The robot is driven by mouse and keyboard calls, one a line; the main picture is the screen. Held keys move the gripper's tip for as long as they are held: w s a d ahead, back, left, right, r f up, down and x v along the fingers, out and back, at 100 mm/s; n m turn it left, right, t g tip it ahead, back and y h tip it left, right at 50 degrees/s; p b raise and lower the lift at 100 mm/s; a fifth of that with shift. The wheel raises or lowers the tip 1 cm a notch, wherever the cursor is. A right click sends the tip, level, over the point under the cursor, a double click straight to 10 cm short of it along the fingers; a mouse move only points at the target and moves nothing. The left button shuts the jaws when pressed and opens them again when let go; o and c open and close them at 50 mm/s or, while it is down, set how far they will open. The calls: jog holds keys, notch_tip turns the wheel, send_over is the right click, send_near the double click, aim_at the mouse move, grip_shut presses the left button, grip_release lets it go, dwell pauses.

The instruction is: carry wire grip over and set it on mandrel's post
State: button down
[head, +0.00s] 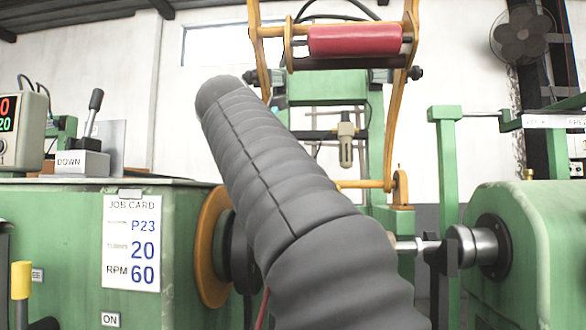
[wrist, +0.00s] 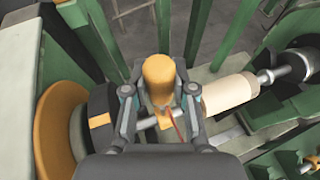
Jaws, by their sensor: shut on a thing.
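The wire grip (wrist: 159,78) is an orange-yellow, round-ended cylinder between the fingers of my gripper (wrist: 160,97) in the wrist view. My gripper is shut on it. A thin red wire (wrist: 178,127) runs from near the grip. The mandrel (wrist: 230,93) is a cream cylinder on a metal shaft, just right of my gripper and partly hidden by it. A small tan piece (wrist: 147,122) shows below the grip; I cannot tell whether it is the mandrel's post. In the head view my grey arm hides the gripper, the grip and most of the mandrel.
An orange disc (head: 212,247) and a black faceplate (wrist: 100,118) stand left of the mandrel. The green tailstock (head: 530,255) is at the right. A frame with a red roller (head: 355,40) rises behind. A job card (head: 131,241) is on the green housing at left.

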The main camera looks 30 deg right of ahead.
notch_tip(320, 180, down, 2)
jog(key=shift+f+b, duration=0.15)
jog(key=shift+b, duration=0.95)
jog(key=shift+s+p, duration=0.1)
jog(key=shift+p, duration=0.2)
jog(key=shift+f+p, duration=0.1)
jog(key=shift+p, duration=0.2)
jog(key=shift+f+b, duration=1.3)
jog(key=shift+f, duration=0.9)
jog(key=c, duration=0.9)
grip_release()
jog(key=shift+o, duration=0.2)
